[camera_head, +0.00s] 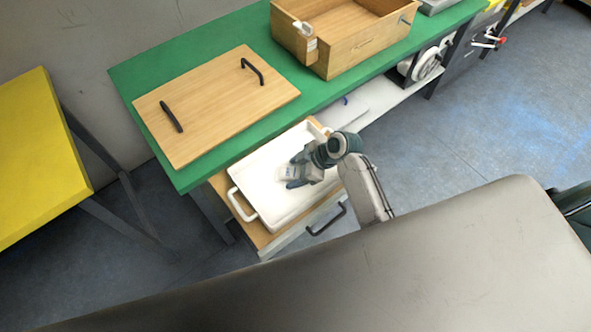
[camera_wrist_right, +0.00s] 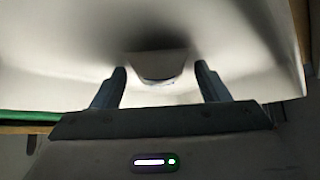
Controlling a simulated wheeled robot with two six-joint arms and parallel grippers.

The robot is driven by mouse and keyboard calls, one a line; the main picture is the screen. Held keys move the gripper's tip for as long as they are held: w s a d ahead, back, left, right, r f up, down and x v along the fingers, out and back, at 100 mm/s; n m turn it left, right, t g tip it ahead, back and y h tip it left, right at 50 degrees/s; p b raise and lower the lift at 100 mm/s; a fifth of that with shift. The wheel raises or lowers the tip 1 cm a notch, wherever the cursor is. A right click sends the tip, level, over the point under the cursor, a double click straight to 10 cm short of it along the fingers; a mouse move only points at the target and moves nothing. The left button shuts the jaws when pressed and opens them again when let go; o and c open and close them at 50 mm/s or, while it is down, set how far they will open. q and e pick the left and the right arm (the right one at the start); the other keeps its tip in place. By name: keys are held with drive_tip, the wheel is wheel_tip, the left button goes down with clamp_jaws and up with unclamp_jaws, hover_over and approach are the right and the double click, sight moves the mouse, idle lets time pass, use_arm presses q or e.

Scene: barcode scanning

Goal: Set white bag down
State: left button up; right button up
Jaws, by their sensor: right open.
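The white bag (camera_head: 288,173) is a small pale item lying in a white tray (camera_head: 262,165). In the right wrist view, a pale shape that looks like the bag (camera_wrist_right: 157,70) sits in the dark shadow just beyond the fingertips. My right gripper (camera_head: 294,178) is low over the tray, right at the bag and partly hiding it. In the wrist view its two fingers (camera_wrist_right: 160,85) are apart, with nothing visibly clamped between them. I cannot tell whether a finger touches the bag. My left gripper is not seen.
The tray rests in an open drawer with a black handle (camera_head: 327,219) under a green table (camera_head: 135,85). A wooden board (camera_head: 215,105) with two black handles and a wooden box (camera_head: 365,50) are on the table. A yellow table (camera_head: 35,150) stands left.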

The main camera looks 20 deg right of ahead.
drive_tip(key=v, duration=1.2)
drive_tip(key=shift+b, duration=0.35)
drive_tip(key=shift+d+r, duration=0.1)
